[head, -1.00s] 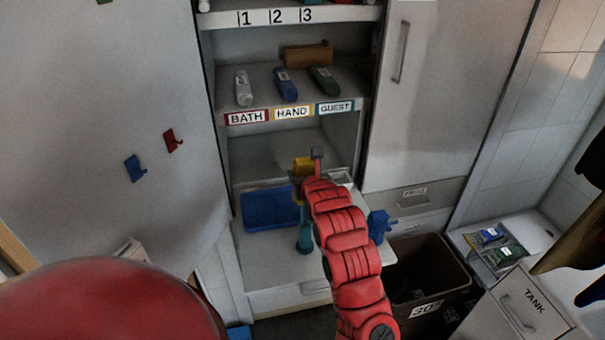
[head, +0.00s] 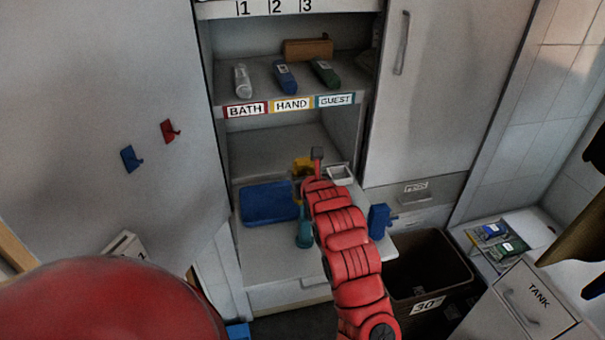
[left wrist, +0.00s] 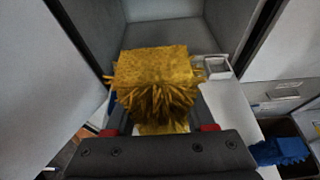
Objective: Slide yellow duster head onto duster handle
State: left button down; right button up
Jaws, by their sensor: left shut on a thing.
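The yellow duster head (left wrist: 155,85) is a fringed block that fills the middle of the left wrist view. It shows small in the head view (head: 301,166), partly behind my left wrist. My left gripper (left wrist: 160,130) is shut on it and holds it in front of the open cabinet; its jaws are largely hidden in the head view (head: 306,180). A teal upright piece (head: 304,232) stands on the pulled-out white surface, just below the duster head in the picture. I cannot tell whether it is the duster handle. My right gripper is not in view.
A blue tray (head: 268,203) lies left of the gripper and a small white dish (head: 340,174) right of it. A blue piece (head: 380,220) is at the surface's right edge. Above is a shelf labelled BATH, HAND, GUEST (head: 291,104). A dark bin (head: 430,270) stands right.

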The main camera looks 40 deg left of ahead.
pick_arm(q)
notch_tip(320, 180, down, 6)
jog(key=b, duration=0.5)
jog(key=shift+f+b, duration=0.2)
jog(key=shift+b, duration=0.1)
dwell(1.4)
jog(key=shift+c, duration=0.8)
grip_release()
jog(key=b+v, duration=0.8)
jog(key=v, duration=0.9)
jog(key=shift+s, duration=0.15)
jog(key=shift+d, duration=0.15)
